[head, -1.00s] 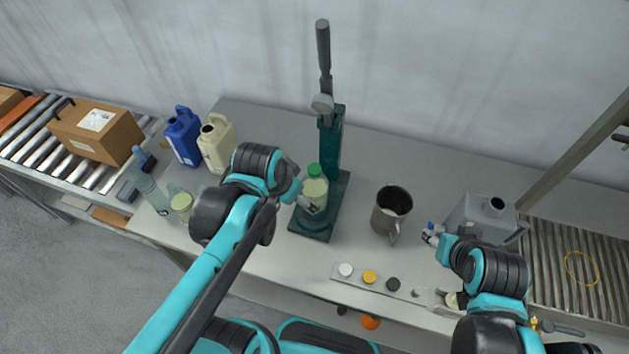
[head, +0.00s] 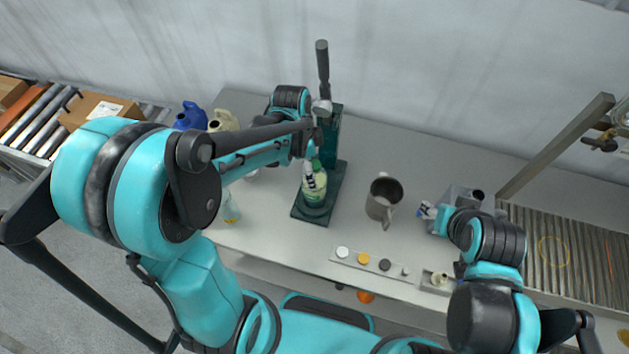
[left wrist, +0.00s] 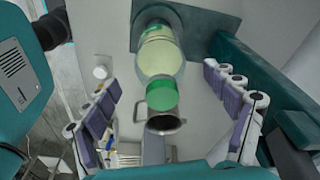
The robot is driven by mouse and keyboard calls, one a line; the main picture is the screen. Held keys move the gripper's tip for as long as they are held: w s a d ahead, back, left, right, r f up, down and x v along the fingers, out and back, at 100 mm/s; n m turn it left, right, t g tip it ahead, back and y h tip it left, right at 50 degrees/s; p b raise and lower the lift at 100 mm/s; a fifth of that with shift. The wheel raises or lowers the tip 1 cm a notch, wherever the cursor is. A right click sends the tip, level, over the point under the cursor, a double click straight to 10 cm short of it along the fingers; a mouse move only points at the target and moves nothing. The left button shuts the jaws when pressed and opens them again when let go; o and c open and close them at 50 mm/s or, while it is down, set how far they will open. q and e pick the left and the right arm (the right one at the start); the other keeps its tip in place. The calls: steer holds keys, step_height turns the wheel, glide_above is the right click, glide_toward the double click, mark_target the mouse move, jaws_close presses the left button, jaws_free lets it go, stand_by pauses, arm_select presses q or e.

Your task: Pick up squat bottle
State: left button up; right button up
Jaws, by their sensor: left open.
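The squat bottle (head: 318,186), pale yellow-green with a green cap, stands on the base of the dark green press (head: 331,150). The left wrist view shows the bottle (left wrist: 160,55) with its green cap towards the camera. My left gripper (head: 311,168) is at the top of the bottle, pointing down. In the left wrist view, the fingers of my left gripper (left wrist: 166,112) are spread wide, with the cap between them and a gap on each side. My right gripper (head: 425,210) is beside the grey canister (head: 459,198); its jaws are too small to judge.
A metal pitcher (head: 384,198) stands right of the press. A strip with several round caps (head: 363,259) lies at the table's front edge. A blue jug (head: 190,116) and a cream jug (head: 222,121) stand at the left, partly hidden by my left arm.

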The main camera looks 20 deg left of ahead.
arm_select(q)
steer(key=f, duration=0.3)
steer(key=d+f, duration=0.1)
steer(key=f, duration=0.1)
steer(key=shift+w+b, duration=0.15)
steer(key=shift+b, duration=0.25)
steer(key=shift+a, duration=0.1)
steer(key=shift+r, duration=0.1)
steer(key=c, duration=1.7)
